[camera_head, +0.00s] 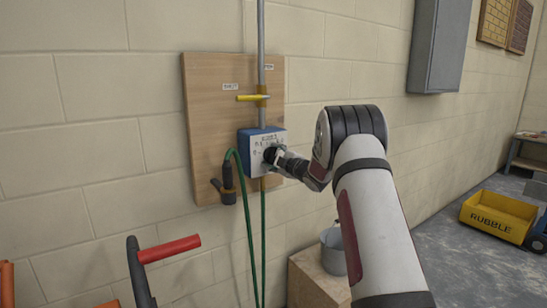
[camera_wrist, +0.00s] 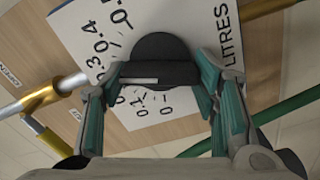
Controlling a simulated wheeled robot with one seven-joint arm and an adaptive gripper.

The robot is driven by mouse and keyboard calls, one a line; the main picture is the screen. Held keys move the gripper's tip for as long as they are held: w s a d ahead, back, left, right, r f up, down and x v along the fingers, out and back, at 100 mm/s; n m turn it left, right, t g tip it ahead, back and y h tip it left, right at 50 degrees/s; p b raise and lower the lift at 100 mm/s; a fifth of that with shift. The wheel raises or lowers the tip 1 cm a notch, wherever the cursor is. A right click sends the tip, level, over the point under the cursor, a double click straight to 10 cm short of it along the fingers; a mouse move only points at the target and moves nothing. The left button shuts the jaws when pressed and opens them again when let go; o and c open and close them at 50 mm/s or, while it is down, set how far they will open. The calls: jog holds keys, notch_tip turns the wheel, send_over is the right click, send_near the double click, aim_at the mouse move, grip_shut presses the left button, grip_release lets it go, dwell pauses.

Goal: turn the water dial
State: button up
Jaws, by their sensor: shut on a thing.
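The water dial is a black round knob (camera_wrist: 158,66) on a white face plate (camera_wrist: 190,22) printed with a number scale and the word LITRES. A pale line shows on the knob's side. The plate fronts a blue box (camera_head: 251,140) on a wooden wall board (camera_head: 215,90). My gripper (camera_wrist: 158,88) has its teal-padded fingers on either side of the knob and is shut on it. In the head view, my gripper (camera_head: 276,155) reaches the box from the right and hides part of the knob and scale. The knob's exact setting is hard to read.
A yellow lever (camera_head: 253,97) sits on the grey pipe above the box. A green hose (camera_head: 242,195) hangs at the left. A grey bucket (camera_head: 333,252) stands below on a wooden block. A red-handled tool (camera_head: 168,249) is at lower left. A yellow rubble skip (camera_head: 497,214) stands far right.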

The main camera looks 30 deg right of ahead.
jog(key=shift+d+m+p, duration=0.1)
jog(key=shift+m+p, duration=0.35)
jog(key=shift+m, duration=1.75)
jog(key=o, duration=1.2)
jog(key=shift+c, duration=0.2)
jog(key=shift+s, duration=0.1)
jog(key=s, duration=1.1)
jog(key=shift+s+d, duration=0.2)
jog(key=shift+s, duration=0.2)
jog(key=shift+r, duration=0.1)
